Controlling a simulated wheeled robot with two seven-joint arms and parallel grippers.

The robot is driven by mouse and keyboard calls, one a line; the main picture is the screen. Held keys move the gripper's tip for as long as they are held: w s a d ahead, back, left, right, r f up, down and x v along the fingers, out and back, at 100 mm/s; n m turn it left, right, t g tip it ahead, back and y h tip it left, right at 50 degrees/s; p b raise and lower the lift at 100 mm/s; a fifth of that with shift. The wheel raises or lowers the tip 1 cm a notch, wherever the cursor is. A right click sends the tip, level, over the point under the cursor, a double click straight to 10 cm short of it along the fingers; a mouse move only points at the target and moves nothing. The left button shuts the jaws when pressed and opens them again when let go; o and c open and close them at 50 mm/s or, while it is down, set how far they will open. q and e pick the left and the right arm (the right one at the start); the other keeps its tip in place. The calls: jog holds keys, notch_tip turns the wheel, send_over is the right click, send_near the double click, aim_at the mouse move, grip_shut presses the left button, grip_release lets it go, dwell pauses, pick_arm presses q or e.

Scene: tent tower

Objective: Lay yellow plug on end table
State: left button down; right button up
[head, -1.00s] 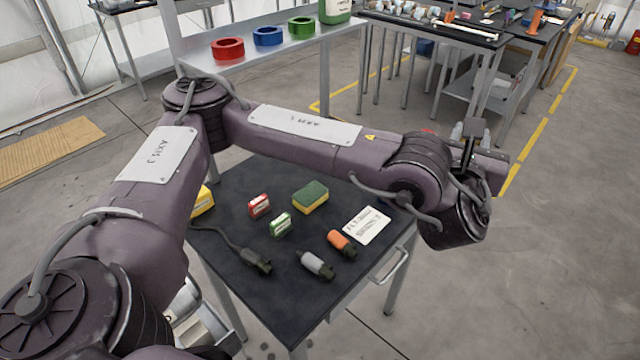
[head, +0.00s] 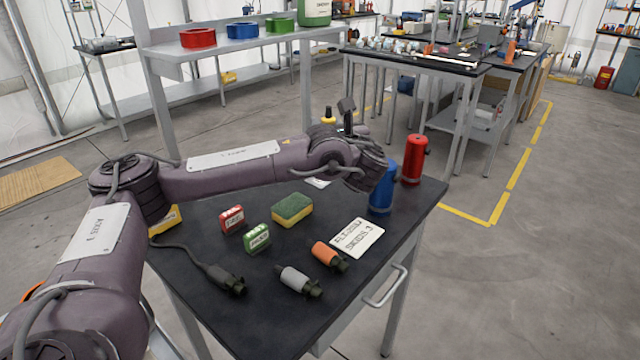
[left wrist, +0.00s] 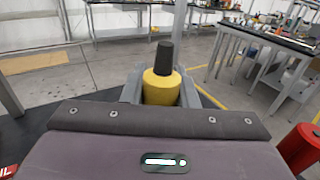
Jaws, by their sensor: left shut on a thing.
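The yellow plug (left wrist: 161,89) with its dark tip stands upright between the jaws of my left gripper (left wrist: 162,92) in the left wrist view. In the head view the yellow plug (head: 328,117) shows only in part, beyond my left wrist and above the far side of the dark end table (head: 210,324). My left gripper (head: 340,118) is shut on it, and the arm hides most of the jaws. Whether the plug touches anything below is hidden. My right gripper is in neither view.
On the end table are an orange plug (head: 325,254), a grey plug (head: 295,280), a black cabled plug (head: 222,279), a sponge (head: 292,211), a label card (head: 357,238), a blue cylinder (head: 384,188) and a red cylinder (head: 414,160). The table's front is mostly clear.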

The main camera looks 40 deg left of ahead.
pick_arm(q)
notch_tip(320, 180, down, 13)
jog(key=shift+f, duration=0.15)
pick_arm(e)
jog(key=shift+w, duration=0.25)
pick_arm(q)
jog(key=shift+f, duration=0.15)
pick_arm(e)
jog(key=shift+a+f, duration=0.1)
pick_arm(q)
jog(key=c, duration=1.1)
grip_release()
jog(key=shift+c, duration=0.2)
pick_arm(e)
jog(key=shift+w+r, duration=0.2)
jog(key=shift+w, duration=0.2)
